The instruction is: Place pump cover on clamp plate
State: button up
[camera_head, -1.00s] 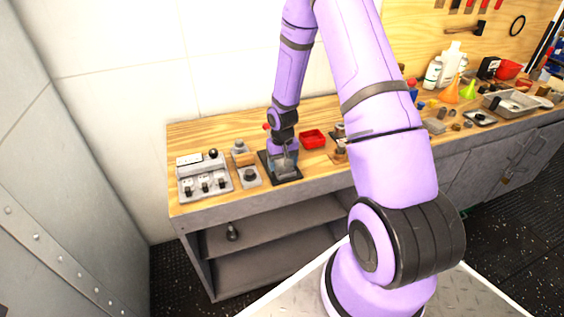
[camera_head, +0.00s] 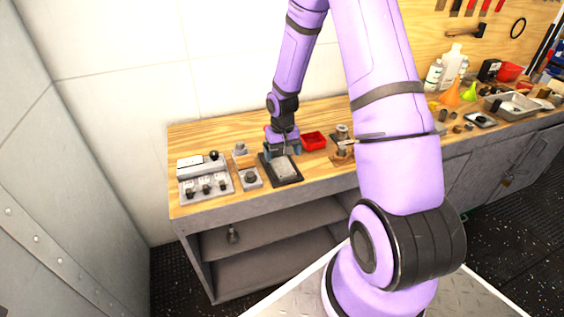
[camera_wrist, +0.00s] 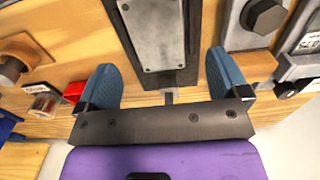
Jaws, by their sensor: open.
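A light grey rectangular plate with small screws, apparently the pump cover (camera_head: 283,167), lies flat on a larger dark rectangular plate, apparently the clamp plate (camera_head: 287,183). In the wrist view the grey cover (camera_wrist: 155,35) sits within the dark border of the clamp plate (camera_wrist: 194,35); its far end is cut off by the frame. My gripper (camera_head: 282,149) is at the back edge of the dark plate, open and empty. In the wrist view the blue fingers of my gripper (camera_wrist: 162,75) stand apart on either side of the near end of the plates, not touching the cover.
A red bin (camera_head: 313,140) stands right of my gripper. A grey block with a round knob (camera_head: 250,177) and a grey switch box (camera_head: 204,181) stand to the left. Bottles, funnels and a metal tray (camera_head: 513,105) crowd the bench's right end. The bench's front strip is clear.

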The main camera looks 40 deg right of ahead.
notch_tip(320, 180, up, 8)
notch_tip(320, 180, up, 12)
jog(key=f+t, duration=0.1)
send_over(283, 167)
jog(key=s+a, duration=0.3)
jog(key=a, duration=0.1)
jog(key=s+a+r+n+t+h, duration=0.1)
jog(key=s+a+r+t, duration=0.15)
jog(key=s+r, duration=0.5)
jog(key=s+a+r+n+t, duration=0.1)
jog(key=s+a+r, duration=0.2)
jog(key=s+r, duration=0.2)
jog(key=s+a+r+n+y, duration=0.1)
jog(key=s+a+r, duration=0.2)
jog(key=s, duration=0.7)
notch_tip(283, 167, up, 3)
jog(key=shift+s+a+f+t, duration=0.1)
jog(key=shift+s+a+t, duration=0.15)
jog(key=shift+s+t, duration=0.1)
